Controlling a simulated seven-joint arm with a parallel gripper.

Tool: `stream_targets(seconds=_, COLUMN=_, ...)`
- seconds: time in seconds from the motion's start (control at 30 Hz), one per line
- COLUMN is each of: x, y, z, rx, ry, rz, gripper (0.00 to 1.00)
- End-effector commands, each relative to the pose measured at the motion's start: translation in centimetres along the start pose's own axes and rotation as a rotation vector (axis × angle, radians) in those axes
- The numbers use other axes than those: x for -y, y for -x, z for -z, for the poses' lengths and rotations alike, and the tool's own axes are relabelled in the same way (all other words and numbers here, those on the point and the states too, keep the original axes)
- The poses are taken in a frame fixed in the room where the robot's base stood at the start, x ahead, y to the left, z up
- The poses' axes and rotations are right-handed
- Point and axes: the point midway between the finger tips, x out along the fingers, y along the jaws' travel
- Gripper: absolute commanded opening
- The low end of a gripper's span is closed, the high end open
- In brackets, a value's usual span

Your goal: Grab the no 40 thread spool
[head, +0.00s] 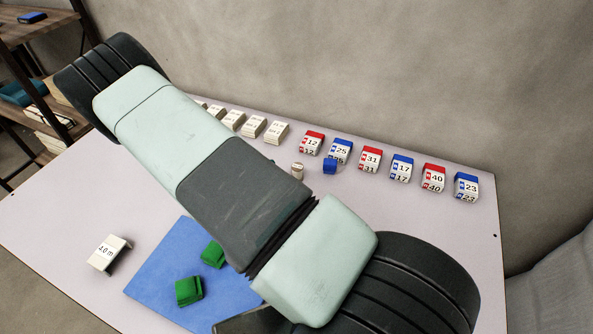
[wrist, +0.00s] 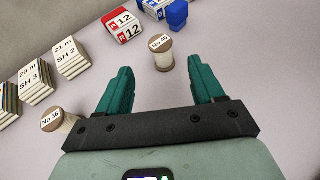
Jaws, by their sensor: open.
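A spool (head: 297,173) that appears to be the same one shows beside my arm in the head view. My gripper (wrist: 160,72) has two teal fingers spread apart with nothing between them. My arm hides the gripper in the head view.
A row of red and blue numbered blocks (head: 370,160) and white labelled blocks (head: 254,127) lines the table's back. A small blue block (head: 329,166) is near the spool. Green blocks (head: 188,291) lie on a blue mat (head: 160,290). A 4.0 m sign (head: 106,252) stands left.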

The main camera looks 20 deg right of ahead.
Motion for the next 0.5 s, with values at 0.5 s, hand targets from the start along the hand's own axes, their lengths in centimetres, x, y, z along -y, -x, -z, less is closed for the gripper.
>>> stream_targets(seconds=0.5, x=0.0, y=-5.8, z=0.3, rx=0.006, ry=0.014, rz=-0.006, gripper=0.67)
